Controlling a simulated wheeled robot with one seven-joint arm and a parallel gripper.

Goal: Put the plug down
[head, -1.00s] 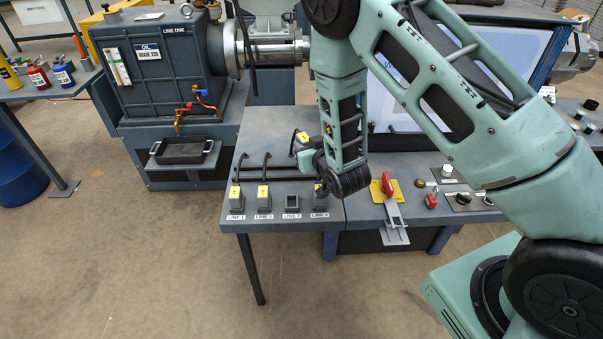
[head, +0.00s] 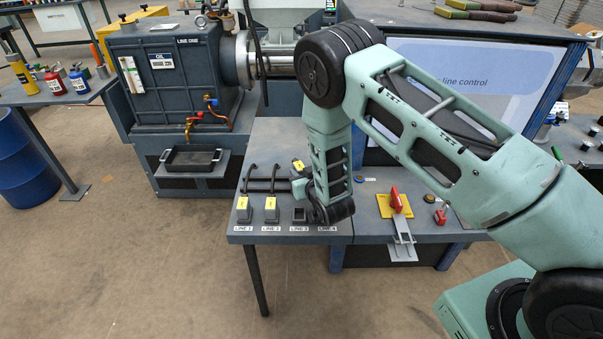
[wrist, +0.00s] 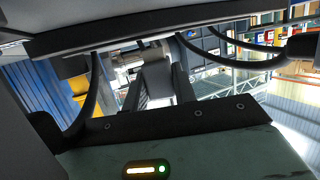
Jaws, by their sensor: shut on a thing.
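The held plug (head: 298,165), dark with a yellow label, is at the far end of my gripper (head: 299,180) in the head view. My gripper is shut on it, slightly above or at the table; contact with the table cannot be told. Plugs with yellow labels stand in the LINE 1 socket (head: 243,213) and the LINE 2 socket (head: 271,213). The LINE 3 socket (head: 299,215) shows dark and without a plug. My wrist hides the LINE 4 socket. In the wrist view the fingertips and the plug are not clearly made out.
Black cables (head: 264,185) run across the table (head: 285,140) behind the sockets. A red switch handle (head: 395,200) on a yellow plate and a red padlock (head: 440,215) lie to the right. A large screen (head: 480,80) stands behind the arm.

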